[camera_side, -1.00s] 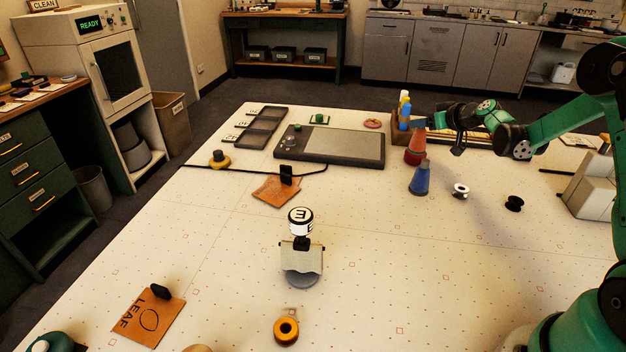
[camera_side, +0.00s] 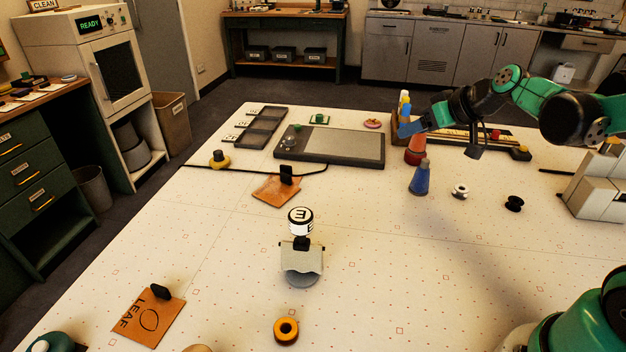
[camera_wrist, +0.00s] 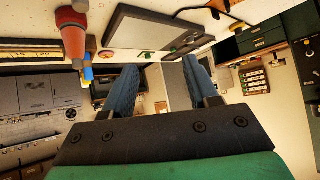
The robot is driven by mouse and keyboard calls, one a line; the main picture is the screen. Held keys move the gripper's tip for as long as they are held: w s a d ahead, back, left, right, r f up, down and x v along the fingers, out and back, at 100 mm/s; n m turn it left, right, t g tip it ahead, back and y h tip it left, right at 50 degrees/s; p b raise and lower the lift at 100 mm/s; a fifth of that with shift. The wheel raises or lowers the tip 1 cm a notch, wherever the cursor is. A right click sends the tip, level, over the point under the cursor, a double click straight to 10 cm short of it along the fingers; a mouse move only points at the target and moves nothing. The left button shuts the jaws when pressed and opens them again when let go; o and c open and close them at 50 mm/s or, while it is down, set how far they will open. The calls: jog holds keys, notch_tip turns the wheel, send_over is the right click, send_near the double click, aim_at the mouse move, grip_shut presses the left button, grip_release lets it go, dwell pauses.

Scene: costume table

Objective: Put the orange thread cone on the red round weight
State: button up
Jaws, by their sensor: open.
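The orange thread cone (camera_side: 418,143) stands upright near the back right of the table. Its lower end meets a darker red round base, which looks like the red round weight (camera_side: 413,158); the join is small and hard to make out. Both also show upside down in the wrist view, the cone (camera_wrist: 74,42) at upper left with its grey tip downward. My gripper (camera_side: 406,131) is open, just behind and left of the cone's tip. In the wrist view its blue fingers (camera_wrist: 160,80) are apart with nothing between them, and the cone is outside them.
A blue cone (camera_side: 420,178) stands close in front. Yellow and blue bottles (camera_side: 405,108) are behind my gripper. A grey tablet (camera_side: 335,147) lies to the left. A white spool (camera_side: 460,191) and a black spool (camera_side: 514,203) are at right.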

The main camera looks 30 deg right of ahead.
jog(key=s+a+f+g, duration=0.1)
jog(key=s+a+g, duration=0.1)
jog(key=s+a, duration=0.7)
jog(key=shift+a+f+n+g, duration=0.2)
jog(key=shift+a+n+g, duration=0.1)
jog(key=shift+a, duration=0.7)
